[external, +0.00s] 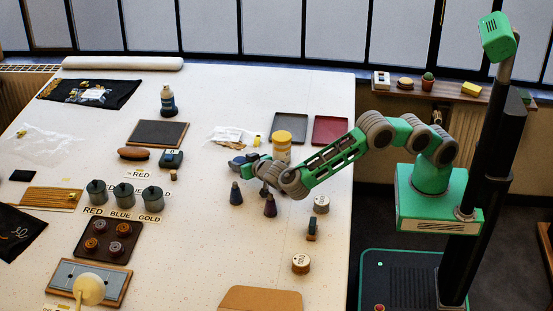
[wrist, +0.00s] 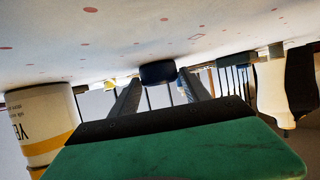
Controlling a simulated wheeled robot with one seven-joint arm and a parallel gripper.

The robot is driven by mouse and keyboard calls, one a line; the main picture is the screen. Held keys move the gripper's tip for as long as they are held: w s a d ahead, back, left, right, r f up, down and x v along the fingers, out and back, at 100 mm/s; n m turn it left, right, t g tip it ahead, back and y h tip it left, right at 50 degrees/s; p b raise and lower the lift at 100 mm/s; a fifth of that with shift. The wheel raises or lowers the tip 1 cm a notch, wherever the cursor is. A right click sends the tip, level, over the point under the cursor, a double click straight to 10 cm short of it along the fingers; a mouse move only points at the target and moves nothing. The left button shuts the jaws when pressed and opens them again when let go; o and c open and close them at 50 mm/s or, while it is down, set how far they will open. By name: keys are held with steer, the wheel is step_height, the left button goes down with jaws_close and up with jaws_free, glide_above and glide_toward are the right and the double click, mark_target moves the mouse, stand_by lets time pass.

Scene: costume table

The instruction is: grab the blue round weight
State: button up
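The blue round weight (wrist: 157,73) shows in the wrist view as a small dark blue round block against the pale tabletop. It lies straight ahead of my gripper (wrist: 158,84), whose two fingers stand apart on either side of the line to it. I cannot tell whether it is between the tips or just beyond them; no contact is clear. In the external view my gripper (external: 238,162) is low over the table, pointing left, beside a yellow-banded jar.
The yellow-banded jar (external: 281,146) stands close behind my wrist and shows in the wrist view (wrist: 40,118). Dark cones (external: 236,193) (external: 270,206) stand in front. Grey and red trays (external: 290,127) (external: 330,130) lie behind. Lidded pots (external: 124,194) stand left; some table between is clear.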

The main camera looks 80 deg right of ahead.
jaws_close()
stand_by(0.3)
steer(key=shift+r, duration=0.1)
